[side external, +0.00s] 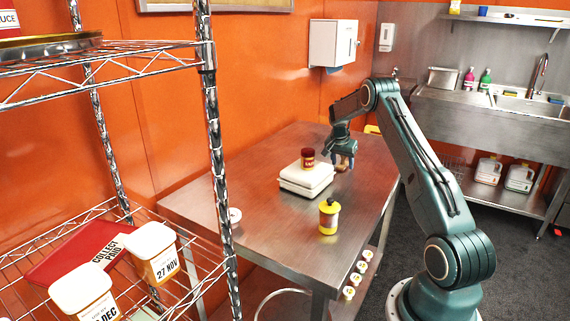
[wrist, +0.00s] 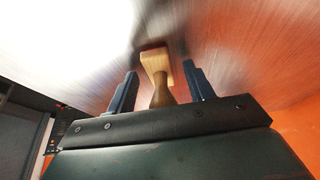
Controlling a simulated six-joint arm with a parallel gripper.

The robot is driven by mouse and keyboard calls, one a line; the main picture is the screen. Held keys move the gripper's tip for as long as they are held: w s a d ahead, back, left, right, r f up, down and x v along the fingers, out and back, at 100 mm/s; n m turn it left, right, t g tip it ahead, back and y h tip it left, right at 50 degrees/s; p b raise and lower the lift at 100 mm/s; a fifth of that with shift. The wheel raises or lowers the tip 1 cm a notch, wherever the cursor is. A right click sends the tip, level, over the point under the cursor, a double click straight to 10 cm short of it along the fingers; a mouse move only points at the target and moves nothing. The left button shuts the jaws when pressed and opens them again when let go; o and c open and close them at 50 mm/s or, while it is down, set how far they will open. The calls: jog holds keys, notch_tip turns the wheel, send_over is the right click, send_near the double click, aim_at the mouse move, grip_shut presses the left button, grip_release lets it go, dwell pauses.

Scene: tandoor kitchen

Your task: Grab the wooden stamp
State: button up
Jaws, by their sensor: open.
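The wooden stamp shows in the wrist view (wrist: 157,66), with a pale block and a darker turned handle. It lies between the two dark fingers of my gripper (wrist: 160,88), with a visible gap on either side. In the side view my gripper (side external: 342,164) is low over the steel table, and the stamp there is small and mostly hidden by the fingers. My gripper is open and not closed on the stamp. Whether the stamp touches the palm cannot be told.
A yellow container (side external: 329,217) stands nearer the front. A wire shelf (side external: 100,70) stands at the left. The table's front left is mostly clear.

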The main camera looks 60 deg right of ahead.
jog(key=c, duration=1.1)
jog(key=shift+r, duration=0.15)
notch_tip(320, 180, up, 20)
jog(key=shift+f, duration=0.15)
dwell(0.4)
